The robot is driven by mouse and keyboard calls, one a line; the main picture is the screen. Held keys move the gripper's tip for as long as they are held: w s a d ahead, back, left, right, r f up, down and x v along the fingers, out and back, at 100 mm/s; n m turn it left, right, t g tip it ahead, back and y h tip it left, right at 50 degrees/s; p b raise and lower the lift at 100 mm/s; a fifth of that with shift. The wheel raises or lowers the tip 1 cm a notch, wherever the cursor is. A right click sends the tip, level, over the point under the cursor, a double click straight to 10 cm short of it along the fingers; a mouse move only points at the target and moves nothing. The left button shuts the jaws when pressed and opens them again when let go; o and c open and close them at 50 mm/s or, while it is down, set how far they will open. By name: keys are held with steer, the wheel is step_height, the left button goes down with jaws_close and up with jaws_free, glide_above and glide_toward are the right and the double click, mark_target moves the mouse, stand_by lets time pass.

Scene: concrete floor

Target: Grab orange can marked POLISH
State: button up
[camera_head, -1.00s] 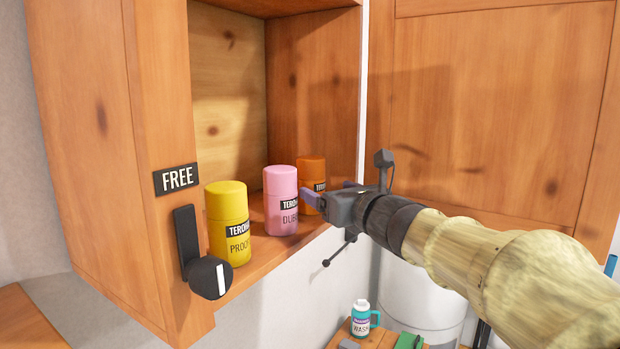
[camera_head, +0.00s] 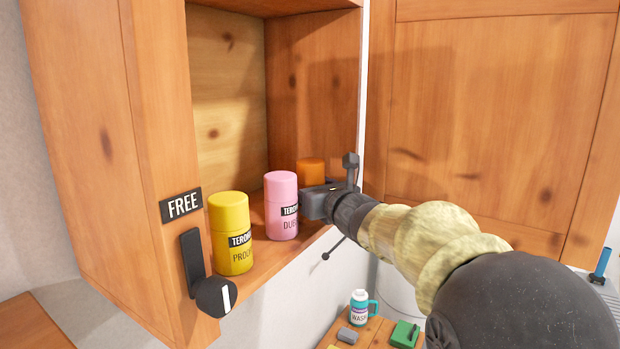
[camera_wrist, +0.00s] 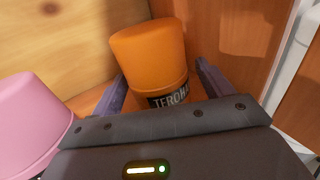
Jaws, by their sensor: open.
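The orange can (camera_head: 312,171) stands upright on the cabinet shelf, rightmost of three cans, mostly hidden behind my gripper in the head view. In the wrist view the orange can (camera_wrist: 153,58) stands between the two purple fingers of my gripper (camera_wrist: 160,85). The fingers are apart, with one on each side of the can. Part of its black label reading "TEROH" shows; any word below is hidden by the gripper body. In the head view my gripper (camera_head: 318,200) reaches into the cabinet at the orange can.
A pink can (camera_head: 281,205) stands close to the left of my gripper, and a yellow can (camera_head: 230,235) is further left. The cabinet's right wall (camera_head: 312,90) is close by. An open door (camera_head: 490,110) is at right. A "FREE" sign (camera_head: 181,205) marks the left post.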

steer(key=shift+w+a, duration=0.3)
steer(key=shift+w, duration=0.35)
steer(key=shift+s, duration=0.1)
steer(key=c, duration=1.2)
steer(key=shift+r, duration=0.1)
step_height(320, 180, up, 18)
steer(key=p, duration=0.4)
